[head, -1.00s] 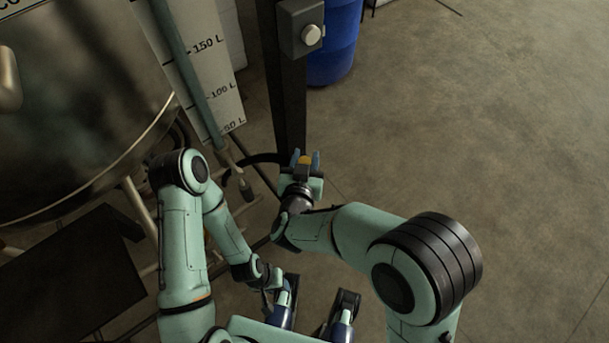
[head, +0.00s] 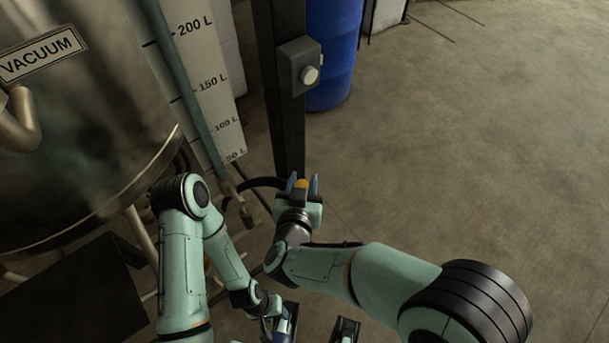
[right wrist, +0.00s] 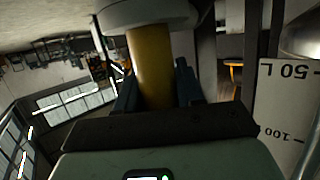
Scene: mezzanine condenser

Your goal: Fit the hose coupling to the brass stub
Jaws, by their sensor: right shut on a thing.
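My right gripper (head: 302,184) is in front of the dark post's lower part in the head view, its blue fingers shut on a yellow cylinder, apparently the hose coupling (head: 301,185). A black hose (head: 262,182) curves away to the left behind it. In the right wrist view the yellow coupling (right wrist: 150,68) stands between the fingers, and its far end meets a pale grey round part (right wrist: 148,14). I cannot tell whether they are joined. I cannot make out the brass stub separately. My left gripper (head: 277,322) is low in the head view, its jaws unclear.
A steel tank (head: 85,120) marked VACUUM fills the left. A litre scale board (head: 205,85) stands beside it. The dark post (head: 285,130) carries a grey button box (head: 300,65). A blue drum (head: 333,50) is behind. The floor (head: 470,150) at right is clear.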

